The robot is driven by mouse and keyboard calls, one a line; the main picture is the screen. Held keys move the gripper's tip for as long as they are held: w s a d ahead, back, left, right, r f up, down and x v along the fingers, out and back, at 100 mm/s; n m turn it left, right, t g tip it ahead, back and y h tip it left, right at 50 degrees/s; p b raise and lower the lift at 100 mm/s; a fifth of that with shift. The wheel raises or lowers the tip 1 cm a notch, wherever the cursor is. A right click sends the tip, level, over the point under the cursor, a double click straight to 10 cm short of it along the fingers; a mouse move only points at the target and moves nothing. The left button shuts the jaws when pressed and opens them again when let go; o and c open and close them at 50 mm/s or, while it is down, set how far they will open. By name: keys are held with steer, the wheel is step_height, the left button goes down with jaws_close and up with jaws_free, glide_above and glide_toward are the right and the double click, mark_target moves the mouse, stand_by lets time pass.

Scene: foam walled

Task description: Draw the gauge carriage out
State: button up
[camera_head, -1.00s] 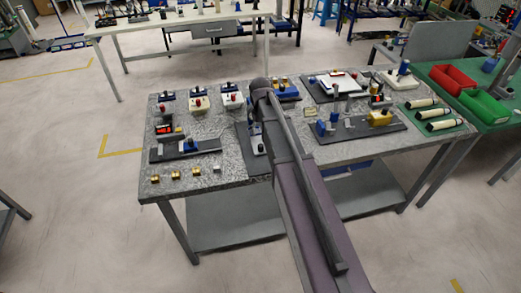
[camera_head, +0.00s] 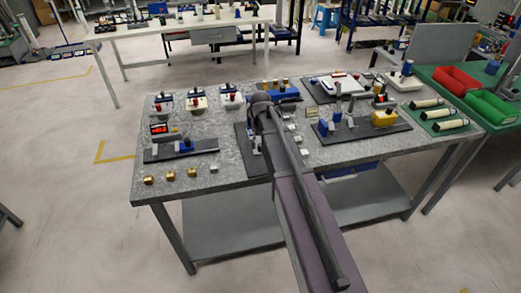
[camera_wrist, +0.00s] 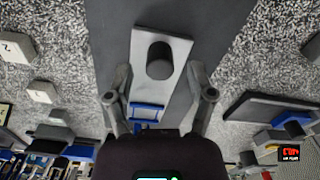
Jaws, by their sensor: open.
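In the wrist view, a light grey slab (camera_wrist: 147,84) with an upright dark round knob (camera_wrist: 159,60) lies on a long dark base plate (camera_wrist: 100,30). It looks like the gauge carriage, though I cannot be certain. A blue piece (camera_wrist: 147,113) sits at its near end. My gripper (camera_wrist: 160,82) is open, with one finger on each side of the slab; contact is not clear. In the head view, my arm hides the gripper and most of this fixture; part of the dark plate (camera_head: 242,150) shows left of the arm.
The speckled table (camera_head: 225,178) is crowded. A fixture with a red display (camera_head: 160,128) stands left, and one with a yellow block (camera_head: 384,118) right. Red (camera_head: 454,80) and green (camera_head: 492,106) bins stand far right.

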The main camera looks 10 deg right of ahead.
steer(key=shift+f+b, duration=0.5)
steer(key=shift+f, duration=0.25)
jaws_close()
